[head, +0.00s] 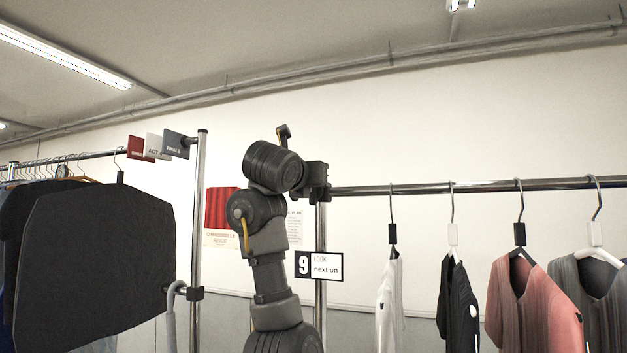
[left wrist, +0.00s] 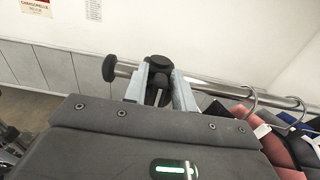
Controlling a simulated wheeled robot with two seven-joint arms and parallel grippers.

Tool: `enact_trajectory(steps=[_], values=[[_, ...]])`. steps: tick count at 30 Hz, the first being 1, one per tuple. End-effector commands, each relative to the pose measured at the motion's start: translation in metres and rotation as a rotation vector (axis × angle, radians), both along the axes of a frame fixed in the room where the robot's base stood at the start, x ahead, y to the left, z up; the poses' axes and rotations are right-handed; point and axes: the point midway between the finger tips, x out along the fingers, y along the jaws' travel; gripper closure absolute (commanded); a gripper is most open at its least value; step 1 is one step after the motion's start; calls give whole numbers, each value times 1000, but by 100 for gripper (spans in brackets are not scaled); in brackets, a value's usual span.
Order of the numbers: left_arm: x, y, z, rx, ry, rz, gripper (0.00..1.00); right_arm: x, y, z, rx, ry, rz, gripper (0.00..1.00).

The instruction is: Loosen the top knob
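In the left wrist view, the black top knob (left wrist: 160,64) is on a dark clamp at the end of a chrome rail. The two pale fingers of my left gripper (left wrist: 160,80) stand on either side of it and appear to touch it. In the head view, my left arm rises through the middle. It hides the knob and fingertips; a dark block (head: 318,172) shows beside its wrist at the rail's end. My right gripper is in neither view.
The chrome rail (head: 400,188) runs right and carries several garments, including a pink one (head: 525,300). At left, a large dark garment cover (head: 95,265) hangs near another post (head: 198,230) with a black clamp (head: 195,293).

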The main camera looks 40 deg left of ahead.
Motion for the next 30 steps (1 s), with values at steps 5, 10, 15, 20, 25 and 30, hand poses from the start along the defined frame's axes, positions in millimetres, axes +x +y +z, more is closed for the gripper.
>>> enact_trajectory(steps=[5,10,15,20,25,30], values=[[0,0,0,0,1,1,99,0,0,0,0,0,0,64],[1,0,-2,-1,6,2,100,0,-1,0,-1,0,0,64],[1,0,-4,-6,9,2,100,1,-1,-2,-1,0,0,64],[2,1,-7,-41,-1,2,100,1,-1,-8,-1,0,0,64],[2,3,-10,-127,-30,2,100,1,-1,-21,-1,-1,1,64],[1,6,-13,-259,-74,4,100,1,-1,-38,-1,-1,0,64]])
